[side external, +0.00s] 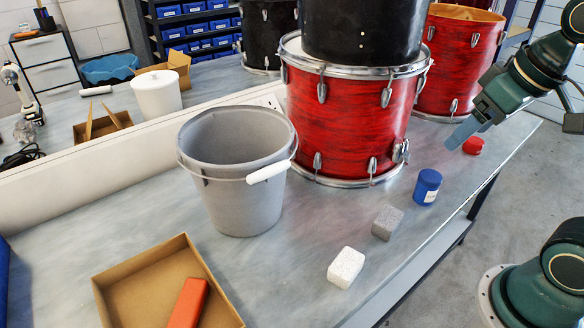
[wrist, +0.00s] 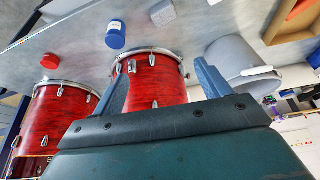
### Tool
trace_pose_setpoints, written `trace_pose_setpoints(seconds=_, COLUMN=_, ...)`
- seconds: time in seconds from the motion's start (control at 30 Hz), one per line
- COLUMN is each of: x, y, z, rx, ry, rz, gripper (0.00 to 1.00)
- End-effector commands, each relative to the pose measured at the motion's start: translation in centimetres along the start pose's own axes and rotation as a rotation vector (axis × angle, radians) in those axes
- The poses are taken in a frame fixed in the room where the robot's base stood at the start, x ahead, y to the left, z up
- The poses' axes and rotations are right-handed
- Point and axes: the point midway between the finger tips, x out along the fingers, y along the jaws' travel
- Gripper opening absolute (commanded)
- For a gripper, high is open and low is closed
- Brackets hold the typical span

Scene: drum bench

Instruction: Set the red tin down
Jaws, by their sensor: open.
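The red tin (side external: 473,145) is a small, short cylinder on the bench near its right edge, close to the farther red drum. In the wrist view the red tin (wrist: 49,61) is at the left, clear of both fingers. My gripper (side external: 457,136) has blue fingers and is above the bench, just left of the red tin in the side view. In the wrist view my gripper (wrist: 162,69) has its fingers spread wide with nothing held between them. The tin appears upright and apart from the fingers.
A blue tin (side external: 427,186), grey block (side external: 387,222) and white block (side external: 346,267) line the bench's front edge. A red drum (side external: 345,125) stands behind them, beside a grey bucket (side external: 240,190). A cardboard box (side external: 140,280) holds a red-orange block (side external: 188,303). Bare bench lies between bucket and blocks.

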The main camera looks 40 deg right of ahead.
Motion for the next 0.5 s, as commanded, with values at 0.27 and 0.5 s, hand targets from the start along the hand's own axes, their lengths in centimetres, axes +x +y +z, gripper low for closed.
trace_pose_setpoints(seconds=0.27, x=-0.2, y=-1.7, z=3.2, rx=-0.061, ry=0.068, rz=-0.038, gripper=0.76)
trace_pose_setpoints(seconds=0.5, x=-0.2, y=-1.8, z=3.6, rx=-0.066, ry=0.074, rz=-0.042, gripper=0.76)
